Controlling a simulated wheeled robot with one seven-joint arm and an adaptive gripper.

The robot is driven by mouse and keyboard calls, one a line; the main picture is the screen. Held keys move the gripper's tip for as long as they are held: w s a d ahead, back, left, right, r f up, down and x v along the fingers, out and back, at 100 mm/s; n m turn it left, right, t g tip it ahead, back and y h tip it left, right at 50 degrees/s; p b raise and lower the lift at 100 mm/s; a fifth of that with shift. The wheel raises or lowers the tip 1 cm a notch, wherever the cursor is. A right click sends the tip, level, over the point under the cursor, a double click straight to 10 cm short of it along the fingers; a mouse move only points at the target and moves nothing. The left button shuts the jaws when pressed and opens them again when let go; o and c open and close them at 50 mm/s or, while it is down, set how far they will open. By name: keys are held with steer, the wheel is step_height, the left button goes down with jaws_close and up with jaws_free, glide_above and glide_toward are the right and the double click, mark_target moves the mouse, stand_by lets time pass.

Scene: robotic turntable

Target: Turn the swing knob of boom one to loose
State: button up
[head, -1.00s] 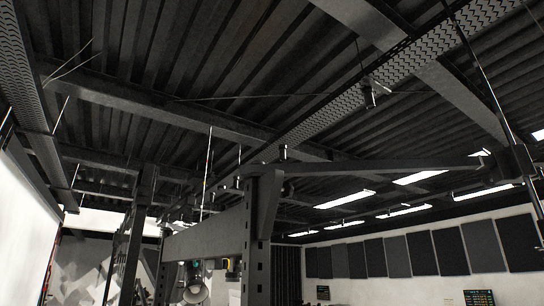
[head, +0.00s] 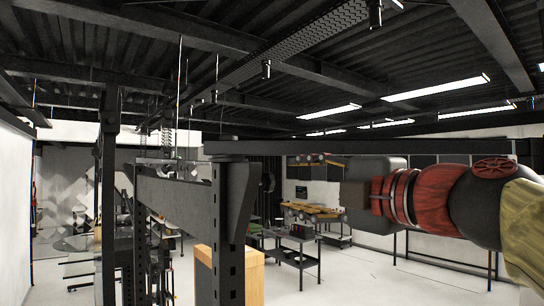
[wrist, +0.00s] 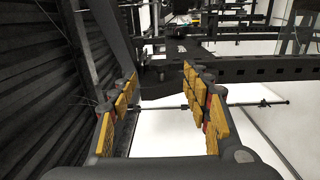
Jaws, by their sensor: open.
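The dark boom (head: 420,147) runs level to the right from the top of a perforated upright post (head: 230,235). In the wrist view, my gripper (wrist: 160,77) has yellow-padded fingers spread wide, with the dark frame (wrist: 260,68) beyond the fingertips.
A wooden box (head: 250,275) stands low behind the post. A dark work table (head: 300,255) is farther back. Open floor (head: 350,280) lies at right.

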mark_target(273, 183)
steer(key=p+x, duration=0.1)
steer(key=x, duration=0.6)
steer(key=shift+w+a+p, duration=0.25)
steer(key=shift+a+p, duration=0.1)
steer(key=shift+a, duration=0.05)
steer(key=shift+c, duration=0.9)
steer(key=c, duration=1)
